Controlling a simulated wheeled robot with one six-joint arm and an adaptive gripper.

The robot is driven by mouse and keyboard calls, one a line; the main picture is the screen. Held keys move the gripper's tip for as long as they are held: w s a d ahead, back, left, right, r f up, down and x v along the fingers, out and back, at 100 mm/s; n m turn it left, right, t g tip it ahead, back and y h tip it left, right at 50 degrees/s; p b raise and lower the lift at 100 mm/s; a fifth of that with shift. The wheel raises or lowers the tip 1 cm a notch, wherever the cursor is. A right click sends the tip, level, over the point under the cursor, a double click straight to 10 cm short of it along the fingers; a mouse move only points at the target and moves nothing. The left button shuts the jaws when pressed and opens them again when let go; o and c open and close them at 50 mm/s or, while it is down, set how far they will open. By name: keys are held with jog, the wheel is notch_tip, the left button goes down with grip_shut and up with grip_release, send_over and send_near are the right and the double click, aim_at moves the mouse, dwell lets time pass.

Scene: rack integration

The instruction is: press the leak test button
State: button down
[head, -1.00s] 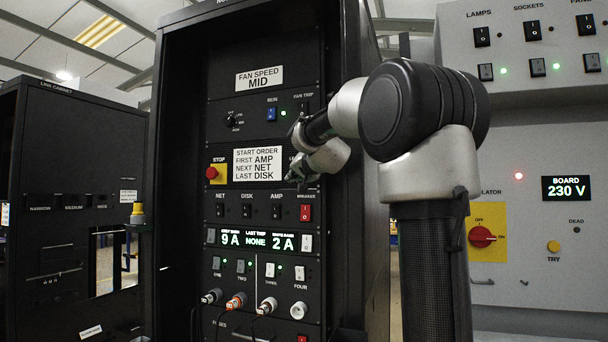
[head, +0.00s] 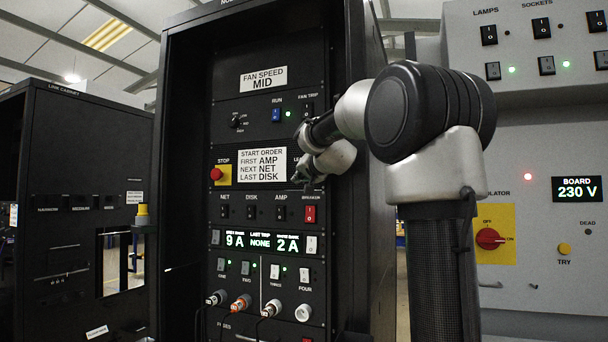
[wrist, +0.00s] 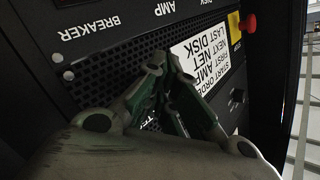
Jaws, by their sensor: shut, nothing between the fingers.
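The leak test button cannot be made out; my gripper covers that part of the rack panel. Only the start of its label, "LE", shows in the head view, right of the START ORDER sign (head: 262,165). In the wrist view, a piece of lettering shows between and below my fingers. My gripper (head: 304,186) is shut and empty, in front of the panel just right of the sign. In the wrist view, where the panel appears upside down, the fingertips (wrist: 163,62) meet in front of the perforated strip, beside the sign (wrist: 203,57). Contact cannot be told.
The red STOP button (head: 216,174) is left of the sign. The red breaker switch (head: 310,213) and the NET, DISK and AMP switches lie below. The blue RUN switch (head: 276,115) is above. The rack's right side wall (head: 368,230) stands close to my arm.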

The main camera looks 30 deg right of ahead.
jog(key=shift+d, duration=0.1)
dwell(0.5)
jog(key=shift+w+d, duration=0.25)
jog(key=shift+a, duration=0.1)
jog(key=shift+s+a, duration=0.25)
dwell(0.3)
dwell(0.6)
